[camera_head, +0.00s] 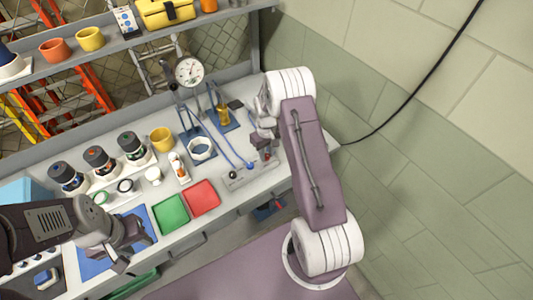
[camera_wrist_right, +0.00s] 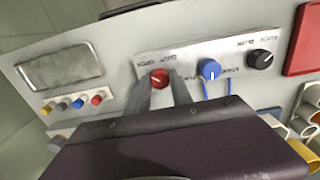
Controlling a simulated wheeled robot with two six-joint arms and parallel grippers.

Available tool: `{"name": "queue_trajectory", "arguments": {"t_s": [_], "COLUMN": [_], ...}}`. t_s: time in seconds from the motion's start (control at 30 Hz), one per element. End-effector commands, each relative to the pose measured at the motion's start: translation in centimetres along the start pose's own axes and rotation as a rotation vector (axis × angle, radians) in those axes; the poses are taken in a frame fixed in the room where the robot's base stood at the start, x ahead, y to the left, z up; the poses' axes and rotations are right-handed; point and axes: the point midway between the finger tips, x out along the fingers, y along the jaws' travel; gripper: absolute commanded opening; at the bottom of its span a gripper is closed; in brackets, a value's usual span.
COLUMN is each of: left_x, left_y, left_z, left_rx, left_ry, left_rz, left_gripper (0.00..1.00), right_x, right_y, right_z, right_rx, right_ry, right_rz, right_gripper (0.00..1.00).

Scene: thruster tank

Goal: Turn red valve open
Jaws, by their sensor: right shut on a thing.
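The red valve (camera_wrist_right: 160,78) is a round knob with a white pointer line on a light metal panel, with small lettering beside it. In the right wrist view my right gripper (camera_wrist_right: 164,92) has one finger on each side of it and is shut on it. In the head view the right gripper (camera_head: 266,135) reaches down over the right end of the valve panel (camera_head: 240,180) and partly hides it. My left gripper (camera_head: 133,247) hangs open and empty over the front left of the bench.
A blue valve (camera_wrist_right: 210,69) and a black valve (camera_wrist_right: 260,59) share the panel. A red tray (camera_head: 202,198) and a green tray (camera_head: 170,214) lie left of it. A gauge (camera_head: 189,71) stands behind. A wall closes off the right.

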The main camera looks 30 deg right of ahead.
Motion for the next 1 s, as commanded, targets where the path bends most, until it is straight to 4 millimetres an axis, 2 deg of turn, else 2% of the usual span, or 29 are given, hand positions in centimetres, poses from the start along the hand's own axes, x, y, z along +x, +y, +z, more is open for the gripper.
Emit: {"name": "queue_trajectory", "arguments": {"t_s": [0.3, 0.33, 0.4, 0.77, 1.0], "left_x": [0.0, 0.0, 0.0, 0.2, 1.3], "left_y": [0.0, 0.0, 0.0, 0.0, 0.0], "left_z": [0.0, 0.0, 0.0, 0.0, 0.1], "left_rx": [0.000, 0.000, 0.000, 0.000, 0.000], "left_ry": [0.000, 0.000, 0.000, 0.000, 0.000], "left_rz": [0.000, 0.000, 0.000, 0.000, 0.000], "left_gripper": [0.36, 0.36, 0.36, 0.36, 0.36], "right_x": [0.0, 0.0, 0.0, -0.6, -5.6], "right_y": [0.0, 0.0, 0.0, 0.0, 0.1], "right_z": [0.0, 0.0, 0.0, -0.1, -0.1], "right_rx": [-0.003, -0.003, -0.002, -0.001, -0.002], "right_ry": [0.000, 0.000, 0.000, 0.002, 0.006], "right_rz": [0.001, 0.001, 0.001, 0.001, 0.003], "right_gripper": [0.00, 0.32, 0.48, 0.48, 0.48]}}
